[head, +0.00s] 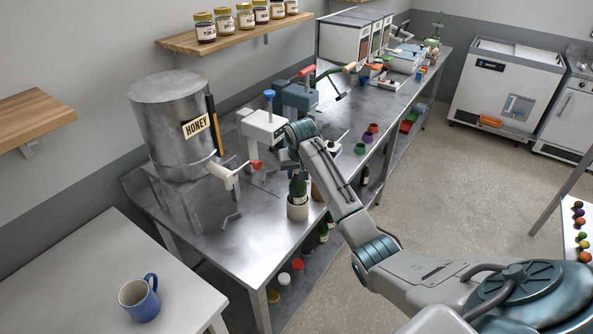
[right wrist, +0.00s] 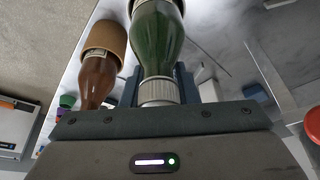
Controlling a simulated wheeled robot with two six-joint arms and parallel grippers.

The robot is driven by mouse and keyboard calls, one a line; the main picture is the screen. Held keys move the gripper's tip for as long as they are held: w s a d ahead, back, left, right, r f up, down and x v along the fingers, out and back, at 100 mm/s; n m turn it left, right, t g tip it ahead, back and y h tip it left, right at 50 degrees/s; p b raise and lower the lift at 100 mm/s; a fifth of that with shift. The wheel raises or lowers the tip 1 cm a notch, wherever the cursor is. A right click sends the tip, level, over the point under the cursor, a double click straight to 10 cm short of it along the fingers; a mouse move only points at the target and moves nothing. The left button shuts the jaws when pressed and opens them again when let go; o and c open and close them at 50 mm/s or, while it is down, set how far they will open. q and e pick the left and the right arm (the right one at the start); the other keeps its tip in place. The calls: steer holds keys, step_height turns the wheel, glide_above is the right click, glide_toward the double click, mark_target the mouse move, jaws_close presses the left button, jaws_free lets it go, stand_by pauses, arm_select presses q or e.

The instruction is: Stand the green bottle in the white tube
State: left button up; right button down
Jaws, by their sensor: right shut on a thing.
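The green bottle (head: 298,187) is upright in the head view, with its lower end hidden at the white tube (head: 297,211), apparently inside the rim. The tube stands near the front edge of the metal bench. My right gripper (head: 295,168) is above the tube and shut on the bottle's neck. In the right wrist view the green bottle (right wrist: 158,40) runs away from the jaws (right wrist: 157,92), which close around its pale neck. How deep the bottle sits cannot be told. My left gripper is not in view.
A brown bottle (right wrist: 98,78) in a brown tube (right wrist: 106,38) stands close beside the green one. A honey tank (head: 170,125) and a white press (head: 258,128) are behind on the metal bench (head: 245,235). A blue mug (head: 139,298) stands on the near white table.

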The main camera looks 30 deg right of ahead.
steer(key=shift+f, duration=0.3)
steer(key=shift+c, duration=2.4)
jaws_free()
steer(key=shift+r, duration=0.1)
steer(key=shift+r+p, duration=0.3)
steer(key=shift+r, duration=4.1)
steer(key=shift+s+f, duration=0.1)
